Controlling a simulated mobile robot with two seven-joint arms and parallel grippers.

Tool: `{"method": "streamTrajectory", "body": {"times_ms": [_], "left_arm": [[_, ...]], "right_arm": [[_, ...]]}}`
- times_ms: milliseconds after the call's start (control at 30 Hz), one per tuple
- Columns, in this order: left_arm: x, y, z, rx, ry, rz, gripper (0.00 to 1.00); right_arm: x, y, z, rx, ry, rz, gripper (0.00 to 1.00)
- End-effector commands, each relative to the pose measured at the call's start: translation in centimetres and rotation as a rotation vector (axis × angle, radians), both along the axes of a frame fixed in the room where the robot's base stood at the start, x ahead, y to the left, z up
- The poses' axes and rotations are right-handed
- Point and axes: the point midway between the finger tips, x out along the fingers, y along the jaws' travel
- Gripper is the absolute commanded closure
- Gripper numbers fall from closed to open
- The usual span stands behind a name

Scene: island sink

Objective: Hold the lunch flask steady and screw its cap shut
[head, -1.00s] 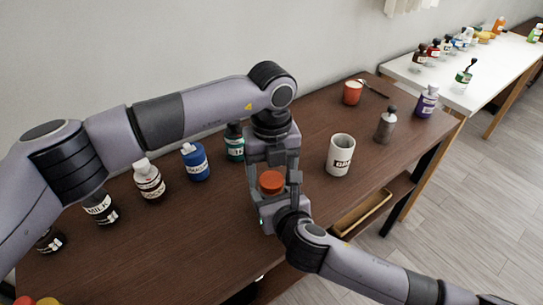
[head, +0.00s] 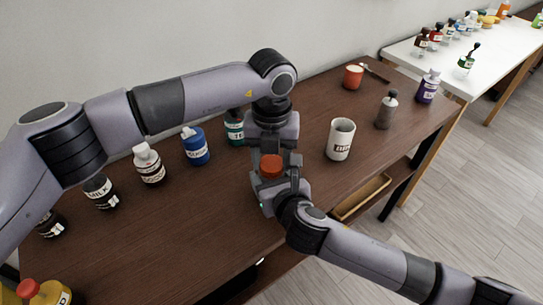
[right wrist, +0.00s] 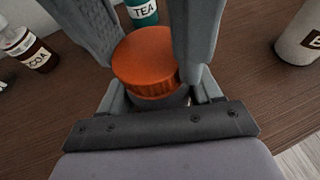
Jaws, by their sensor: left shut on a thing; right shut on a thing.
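The lunch flask's orange-red cap (head: 271,167) sits in the middle of the head view and fills the centre of the right wrist view (right wrist: 147,60). My left gripper (head: 272,160) reaches down from above and is shut on the cap, one finger on each side. My right gripper (head: 268,185) comes in from the front right, lower down, and is shut on the flask body. Only a dark sliver of the flask (right wrist: 175,98) shows under the cap; the fingers hide the rest. The cap sits on top of the flask; I cannot tell how tight it is.
A white mug (head: 340,141) stands close to the right. A teal tea bottle (head: 235,130), a blue bottle (head: 195,147) and several others line the left side. A grey bottle (head: 386,112) and red cup (head: 353,77) stand farther right.

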Motion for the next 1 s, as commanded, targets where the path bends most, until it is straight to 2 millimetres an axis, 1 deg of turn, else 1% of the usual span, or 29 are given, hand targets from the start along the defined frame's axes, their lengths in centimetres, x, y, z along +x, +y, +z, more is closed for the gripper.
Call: {"method": "streamTrajectory", "body": {"times_ms": [100, 233, 567, 600, 633, 667, 900, 1000], "left_arm": [[0.02, 0.01, 0.04, 0.0, -0.001, -0.146, 0.85], [0.01, 0.01, 0.01, 0.0, 0.0, -0.242, 0.85], [-0.01, 0.01, -0.01, 0.0, 0.001, -0.264, 0.85], [-0.01, 0.01, 0.0, 0.0, 0.001, -0.264, 0.39], [-0.01, 0.01, 0.0, 0.0, 0.001, -0.263, 0.29], [-0.01, 0.01, 0.0, 0.0, 0.001, -0.263, 0.23], [-0.06, -0.08, 0.06, -0.002, 0.001, -0.264, 0.23], [-0.04, -0.12, 0.63, -0.003, 0.0, -0.264, 0.23]], "right_arm": [[-0.03, -0.07, -0.17, -0.003, 0.003, -0.001, 1.0], [-0.03, -0.07, -0.17, -0.003, 0.003, -0.001, 1.0], [-0.02, -0.08, -0.17, -0.003, 0.003, -0.001, 1.0], [-0.02, -0.08, -0.17, -0.003, 0.003, -0.001, 1.0], [-0.02, -0.08, -0.17, -0.003, 0.003, -0.001, 1.0], [-0.02, -0.08, -0.17, -0.003, 0.003, -0.001, 1.0], [-0.03, -0.06, -0.17, -0.003, 0.003, -0.001, 1.0], [-0.03, -0.06, -0.17, -0.003, 0.003, -0.001, 1.0]]}}
